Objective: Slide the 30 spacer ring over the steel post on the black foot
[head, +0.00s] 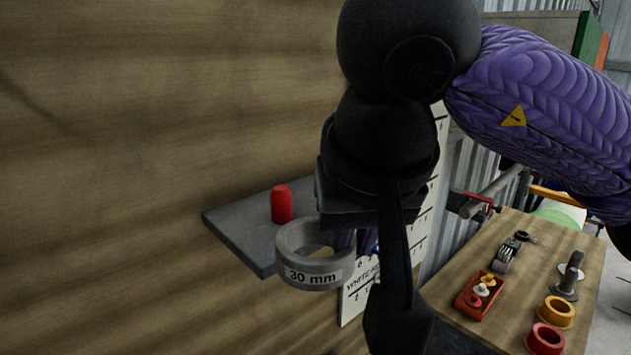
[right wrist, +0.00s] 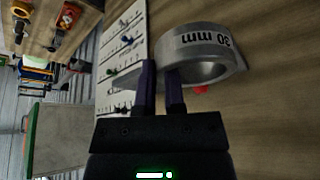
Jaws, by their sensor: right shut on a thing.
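The 30 spacer ring (head: 315,273) is a grey ring marked "30 mm". My right gripper (head: 346,240) is shut on the ring's wall and holds it up in front of the wooden wall, well away from the table. The right wrist view shows the ring (right wrist: 205,48) at the tips of my right gripper (right wrist: 161,80). The steel post (head: 574,263) stands on its dark foot (head: 564,293) at the right of the wooden table in the head view, with no part of the ring near it. My left gripper is not in view.
A grey shelf (head: 240,222) with a red cylinder (head: 281,205) is just behind the ring. A white scale board (head: 356,300) hangs beside it. The wooden table (head: 520,300) carries a red tray (head: 472,307), a yellow ring (head: 556,313) and a red ring (head: 546,338).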

